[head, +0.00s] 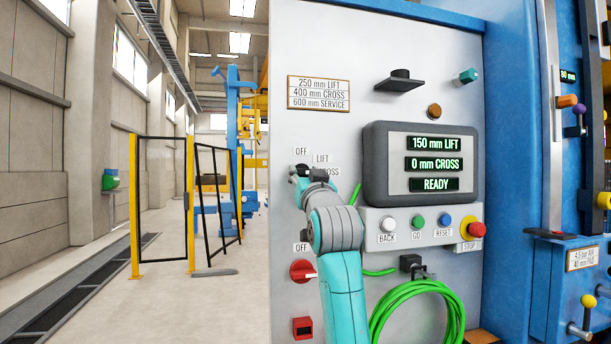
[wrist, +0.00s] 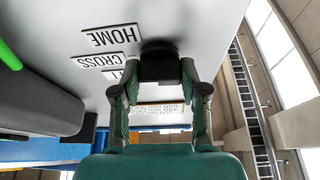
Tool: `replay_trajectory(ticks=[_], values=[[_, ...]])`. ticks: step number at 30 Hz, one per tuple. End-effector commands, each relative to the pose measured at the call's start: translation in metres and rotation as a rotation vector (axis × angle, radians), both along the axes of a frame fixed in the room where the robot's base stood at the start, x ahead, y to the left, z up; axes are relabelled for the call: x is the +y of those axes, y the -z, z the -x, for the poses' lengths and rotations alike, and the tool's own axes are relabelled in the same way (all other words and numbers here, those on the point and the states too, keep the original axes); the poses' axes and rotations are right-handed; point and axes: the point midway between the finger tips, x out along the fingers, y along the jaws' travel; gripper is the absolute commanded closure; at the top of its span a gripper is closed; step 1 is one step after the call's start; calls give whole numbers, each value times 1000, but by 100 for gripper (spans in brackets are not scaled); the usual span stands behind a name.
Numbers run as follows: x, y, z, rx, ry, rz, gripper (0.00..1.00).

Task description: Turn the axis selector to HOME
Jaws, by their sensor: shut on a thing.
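The axis selector is a dark knob (wrist: 160,66) on the grey panel, at the top middle of the wrist view. My gripper (wrist: 160,82) is shut on it, with one finger on each side. The HOME label (wrist: 114,36), CROSS label (wrist: 97,61) and a partly covered LIFT label show upside down beside the knob. In the head view my gripper (head: 304,174) reaches the panel at the OFF, LIFT and CROSS labels. There my arm hides most of the knob and the HOME label. I cannot tell which position the knob points to.
A display (head: 433,163) right of the arm reads 150 mm LIFT, 0 mm CROSS, READY. Below it are several buttons and a red stop knob (head: 476,230). A red rotary switch (head: 302,271) and a coiled green hose (head: 420,310) are lower down.

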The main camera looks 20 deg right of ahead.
Motion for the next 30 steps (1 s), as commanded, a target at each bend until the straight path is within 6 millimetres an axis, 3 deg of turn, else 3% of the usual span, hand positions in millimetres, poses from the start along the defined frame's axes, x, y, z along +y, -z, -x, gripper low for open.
replay_trajectory(ticks=[15,30], values=[[3,0,-1,4,0,-468,91],[3,0,-1,4,-1,-705,91]])
